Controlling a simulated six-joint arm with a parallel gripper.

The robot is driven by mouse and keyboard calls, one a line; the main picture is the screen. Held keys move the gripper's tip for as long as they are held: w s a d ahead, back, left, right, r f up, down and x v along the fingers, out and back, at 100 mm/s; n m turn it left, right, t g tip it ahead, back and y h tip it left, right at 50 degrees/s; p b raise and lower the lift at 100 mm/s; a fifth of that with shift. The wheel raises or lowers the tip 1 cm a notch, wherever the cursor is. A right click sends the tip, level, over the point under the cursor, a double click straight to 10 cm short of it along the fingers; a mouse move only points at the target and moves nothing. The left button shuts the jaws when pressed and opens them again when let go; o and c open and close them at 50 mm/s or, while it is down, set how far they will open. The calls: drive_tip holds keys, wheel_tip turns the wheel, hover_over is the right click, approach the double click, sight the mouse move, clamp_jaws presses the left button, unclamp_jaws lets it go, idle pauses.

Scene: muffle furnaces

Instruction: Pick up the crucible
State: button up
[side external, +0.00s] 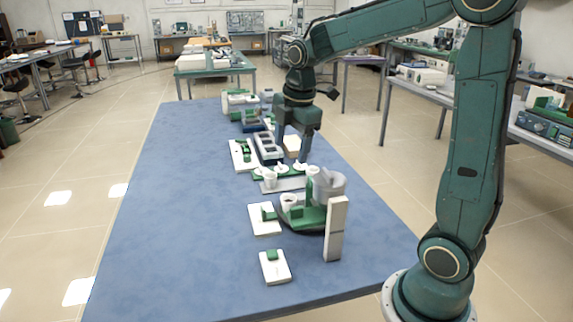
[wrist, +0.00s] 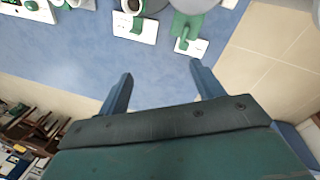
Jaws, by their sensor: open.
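Small white cups that look like crucibles stand among the equipment on the blue table. One cup with a dark inside (side external: 288,202) is by a green stand, and another white cup (side external: 269,180) stands on a tray farther back. I cannot tell which one the task means. My gripper (side external: 293,148) is open, pointing down above the row of equipment behind the cups. In the wrist view my gripper (wrist: 161,70) has nothing between its fingers.
White plates with green parts (side external: 264,219) (side external: 274,267) lie on the blue table (side external: 170,240). A tall white block (side external: 336,228) and a grey container (side external: 330,186) stand at the right. The table's left side is clear.

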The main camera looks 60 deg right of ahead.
drive_tip(key=w+d+f+n+g, duration=0.2)
drive_tip(key=w+d+f+n, duration=0.4)
drive_tip(key=d+f+n, duration=0.2)
wheel_tip(320, 180, down, 2)
drive_tip(key=d, duration=0.2)
drive_tip(key=shift+w+d+f+y, duration=0.2)
drive_tip(key=shift+w+d+y, duration=0.1)
drive_tip(key=shift+w, duration=0.1)
hover_over(289, 198)
drive_tip(key=a, duration=0.2)
drive_tip(key=shift+s+f, duration=0.2)
drive_tip(key=shift+f, duration=1.95)
drive_tip(key=shift+s+f, duration=0.15)
drive_tip(key=shift+f, duration=2)
drive_tip(key=shift+d+f, duration=0.1)
drive_tip(key=shift+f, duration=2.5)
drive_tip(key=shift+c, duration=0.2)
drive_tip(key=c, duration=1.1)
drive_tip(key=shift+r, duration=0.15)
wheel_tip(289, 198, up, 20)
drive_tip(key=shift+f, duration=0.1)
